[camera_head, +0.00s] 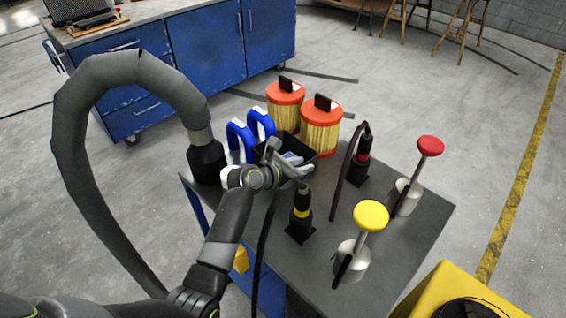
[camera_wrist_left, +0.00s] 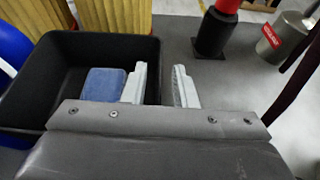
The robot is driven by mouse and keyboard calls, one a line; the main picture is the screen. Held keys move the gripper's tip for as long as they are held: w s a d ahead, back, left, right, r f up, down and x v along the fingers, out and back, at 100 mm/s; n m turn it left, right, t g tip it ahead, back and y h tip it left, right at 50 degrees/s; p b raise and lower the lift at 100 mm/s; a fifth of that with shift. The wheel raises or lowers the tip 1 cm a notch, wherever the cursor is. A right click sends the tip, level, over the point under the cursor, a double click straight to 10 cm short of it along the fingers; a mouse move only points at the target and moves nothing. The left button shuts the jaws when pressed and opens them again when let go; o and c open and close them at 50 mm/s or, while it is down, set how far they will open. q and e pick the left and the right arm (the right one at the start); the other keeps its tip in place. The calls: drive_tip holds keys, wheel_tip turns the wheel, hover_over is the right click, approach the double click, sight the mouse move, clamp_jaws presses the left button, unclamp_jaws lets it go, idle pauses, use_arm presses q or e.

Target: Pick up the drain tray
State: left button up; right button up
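The drain tray seems to be the black open-topped tray (camera_head: 307,152) on the grey cart top, partly hidden behind my left gripper. In the left wrist view the tray (camera_wrist_left: 100,49) fills the left side, and a blue block-like thing (camera_wrist_left: 104,84) lies inside it. My left gripper (camera_head: 298,166) is at the tray's near right side. In the wrist view its two pale fingers (camera_wrist_left: 159,88) are apart, one over the inside of the tray and one outside, with the tray's right wall between them. Contact with the wall cannot be told. My right gripper is not in view.
Two orange-capped yellow filters (camera_head: 320,128) stand behind the tray, and blue hooped handles (camera_head: 240,138) stand left. Black-and-red (camera_head: 362,158) and black-and-yellow tools (camera_head: 301,212), plus red-topped (camera_head: 430,147) and yellow-topped cans (camera_head: 370,216), stand right and in front. A thick grey hose (camera_head: 75,150) arches left.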

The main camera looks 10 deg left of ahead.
use_arm(q)
clamp_jaws()
